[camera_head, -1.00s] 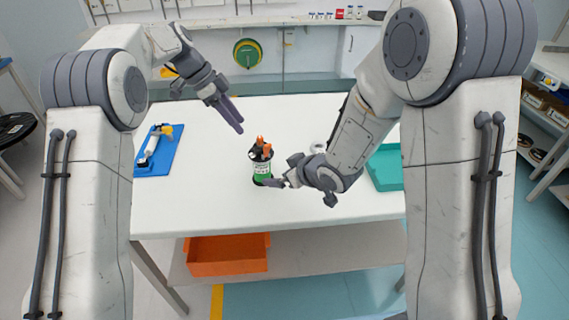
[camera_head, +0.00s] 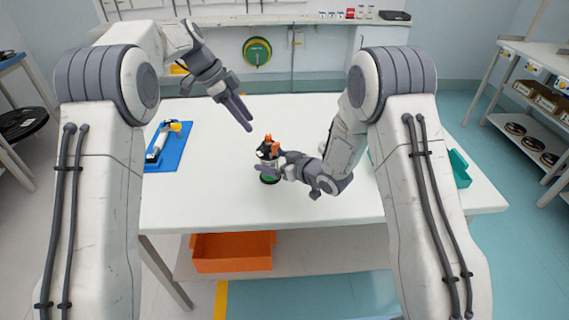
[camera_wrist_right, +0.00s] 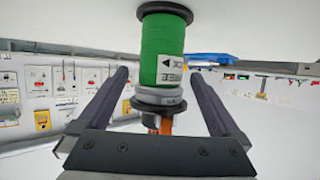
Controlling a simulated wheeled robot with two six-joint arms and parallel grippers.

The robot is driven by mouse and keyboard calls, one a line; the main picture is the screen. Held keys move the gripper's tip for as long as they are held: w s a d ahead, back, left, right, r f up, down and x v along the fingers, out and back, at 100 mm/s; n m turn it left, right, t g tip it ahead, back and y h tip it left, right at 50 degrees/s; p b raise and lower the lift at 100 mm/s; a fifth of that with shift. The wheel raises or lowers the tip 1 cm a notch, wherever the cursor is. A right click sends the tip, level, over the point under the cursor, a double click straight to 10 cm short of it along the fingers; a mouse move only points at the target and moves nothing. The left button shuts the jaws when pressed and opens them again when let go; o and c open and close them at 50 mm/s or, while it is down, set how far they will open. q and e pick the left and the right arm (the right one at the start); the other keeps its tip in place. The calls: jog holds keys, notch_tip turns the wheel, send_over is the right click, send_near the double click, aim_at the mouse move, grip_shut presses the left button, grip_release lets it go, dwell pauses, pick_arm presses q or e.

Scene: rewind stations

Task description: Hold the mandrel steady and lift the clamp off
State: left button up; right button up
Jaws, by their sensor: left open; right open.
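The mandrel stands upright on the white table, its green wound body (camera_head: 269,180) low and partly hidden by my right gripper. The orange clamp (camera_head: 268,139) sits at its dark top. My right gripper (camera_head: 268,166) is open, with its fingers at the upper part of the mandrel from the right. In the right wrist view the green body (camera_wrist_right: 163,48) appears between the two spread fingers, with the orange clamp (camera_wrist_right: 166,127) below it, partly hidden by the gripper. Contact cannot be told. My left gripper (camera_head: 246,122) is open, above and left of the clamp, apart from it.
A blue board (camera_head: 178,153) with a white and yellow tool lies at the table's left. A teal tray (camera_head: 459,170) is at the right, partly behind my right arm. An orange bin (camera_head: 232,252) stands on the lower shelf. The front of the white table (camera_head: 200,207) is clear.

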jog(key=shift+x, duration=1.1)
